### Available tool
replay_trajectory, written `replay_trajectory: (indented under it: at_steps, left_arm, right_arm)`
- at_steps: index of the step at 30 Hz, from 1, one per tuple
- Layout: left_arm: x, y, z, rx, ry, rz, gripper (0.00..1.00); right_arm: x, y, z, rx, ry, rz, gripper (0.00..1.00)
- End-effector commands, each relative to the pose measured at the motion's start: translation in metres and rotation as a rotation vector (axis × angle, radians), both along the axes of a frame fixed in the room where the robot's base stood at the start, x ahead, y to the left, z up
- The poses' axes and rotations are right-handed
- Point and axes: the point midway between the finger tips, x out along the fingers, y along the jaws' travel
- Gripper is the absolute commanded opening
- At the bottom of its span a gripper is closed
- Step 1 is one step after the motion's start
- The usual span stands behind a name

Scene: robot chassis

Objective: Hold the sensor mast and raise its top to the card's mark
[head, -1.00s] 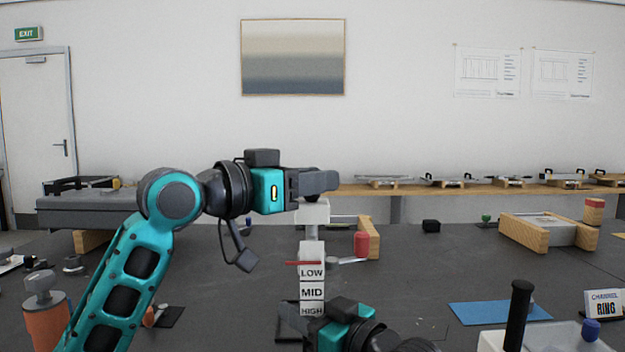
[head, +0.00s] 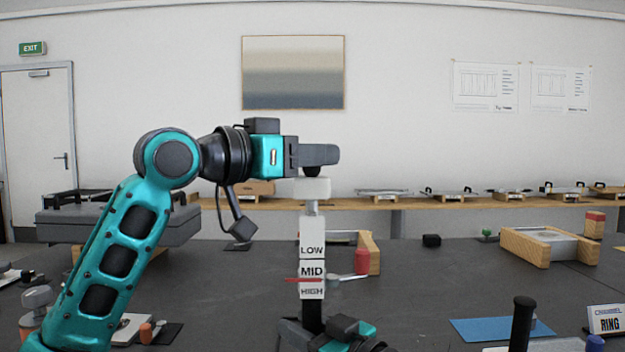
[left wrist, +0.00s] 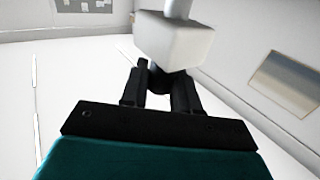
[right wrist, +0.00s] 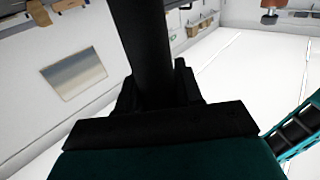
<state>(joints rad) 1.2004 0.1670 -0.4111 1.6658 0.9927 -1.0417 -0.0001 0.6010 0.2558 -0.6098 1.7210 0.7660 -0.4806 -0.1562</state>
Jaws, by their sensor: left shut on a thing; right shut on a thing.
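The sensor mast has a white block (head: 312,188) on top, a thin grey rod and a white sleeve (head: 312,235) marked LOW, MID and HIGH. A red pointer (head: 303,280) crosses the sleeve between MID and HIGH. My left gripper (head: 318,157) is shut on the dark knob above the white block; the block also shows in the left wrist view (left wrist: 175,45). My right gripper (head: 322,325) is shut on the black lower post (head: 312,314), which also fills the middle of the right wrist view (right wrist: 145,45). The mast looks upright. Its base is hidden.
A red cylinder (head: 362,261) and a wooden block (head: 371,252) stand behind the mast.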

Motion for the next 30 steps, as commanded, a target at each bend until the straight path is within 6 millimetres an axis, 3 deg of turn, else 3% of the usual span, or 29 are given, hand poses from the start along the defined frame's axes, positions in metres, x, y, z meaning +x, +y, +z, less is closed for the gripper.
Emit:
replay_trajectory:
  at_steps: [1,5,6,13,23,30]
  left_arm:
    - [-0.002,-0.001,0.005,-0.009,-0.012,-0.004,0.00]
    - [-0.003,-0.001,0.005,-0.010,-0.013,-0.004,0.00]
    - [-0.003,-0.001,0.005,-0.010,-0.013,-0.004,0.31]
    - [-0.002,0.000,0.003,-0.007,-0.009,-0.003,0.52]
    - [-0.005,0.006,0.001,-0.005,-0.006,-0.001,0.52]
    - [-0.031,0.041,0.001,-0.003,-0.009,0.002,0.52]
  right_arm:
    - [0.000,0.001,-0.010,-0.013,0.018,0.002,0.00]
    - [0.000,0.001,-0.010,-0.013,0.018,0.002,0.00]
    - [0.000,0.001,-0.010,-0.013,0.018,0.002,0.00]
    - [0.000,0.001,-0.010,-0.013,0.018,0.002,0.00]
    - [0.000,0.001,-0.010,-0.013,0.018,0.002,0.00]
    - [0.000,0.001,-0.010,-0.012,0.019,0.002,0.00]
